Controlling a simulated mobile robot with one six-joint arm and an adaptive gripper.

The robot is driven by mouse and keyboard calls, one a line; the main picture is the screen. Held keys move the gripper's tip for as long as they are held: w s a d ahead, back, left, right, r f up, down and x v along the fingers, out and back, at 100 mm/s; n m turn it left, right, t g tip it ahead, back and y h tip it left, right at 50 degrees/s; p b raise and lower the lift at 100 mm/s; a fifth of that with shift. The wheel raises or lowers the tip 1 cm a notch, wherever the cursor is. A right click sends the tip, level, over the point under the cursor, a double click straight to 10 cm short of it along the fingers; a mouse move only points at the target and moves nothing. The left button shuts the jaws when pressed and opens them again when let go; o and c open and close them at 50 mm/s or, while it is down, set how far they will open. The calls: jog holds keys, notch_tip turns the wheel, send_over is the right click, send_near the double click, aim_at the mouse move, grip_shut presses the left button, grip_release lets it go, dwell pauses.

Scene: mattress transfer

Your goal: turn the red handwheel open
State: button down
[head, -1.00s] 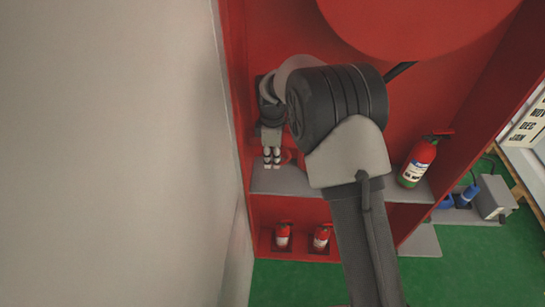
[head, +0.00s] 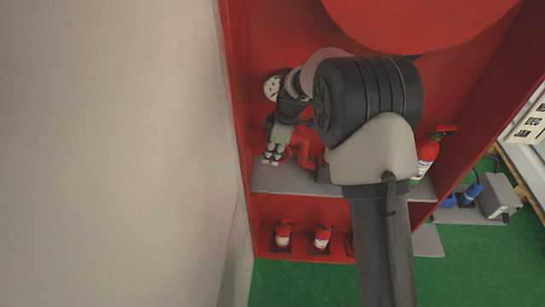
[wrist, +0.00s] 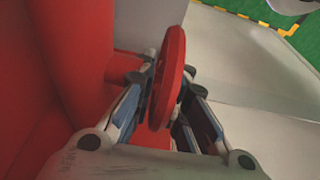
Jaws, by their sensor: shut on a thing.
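The red handwheel (wrist: 168,78) stands nearly edge-on in the wrist view, between the two fingers of my gripper (wrist: 163,90). The fingers are shut on its rim, one on each side. In the head view my gripper (head: 271,156) is inside the red cabinet, near its left wall, with fingers pointing down and slightly left. Red valve piping (head: 305,150) shows just right of the fingers. I cannot clearly make out the wheel in the head view.
The red cabinet has a grey shelf (head: 285,180) under my gripper. A fire extinguisher (head: 426,157) stands on the right, partly behind my arm. Small extinguishers (head: 282,235) sit in the lower compartment. A pale wall (head: 110,150) is close on the left. A large red disc (head: 415,20) hangs above.

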jog(key=y+b, duration=0.2)
jog(key=b, duration=0.2)
jog(key=shift+f+y, duration=0.2)
jog(key=shift+y, duration=0.2)
jog(key=y+b, duration=0.2)
jog(key=b, duration=0.1)
jog(key=shift+r+y, duration=0.3)
jog(key=shift+y, duration=0.1)
jog(key=y, duration=0.3)
jog(key=shift+r+y, duration=0.3)
jog(key=shift+r, duration=0.1)
jog(key=y, duration=0.6)
jog(key=shift+d+r+t, duration=0.2)
jog(key=shift+r+t, duration=0.1)
jog(key=shift+r, duration=0.1)
jog(key=c, duration=1.6)
grip_release()
jog(key=shift+r, duration=0.1)
notch_tip(320, 180, up, 10)
jog(key=shift+f, duration=0.1)
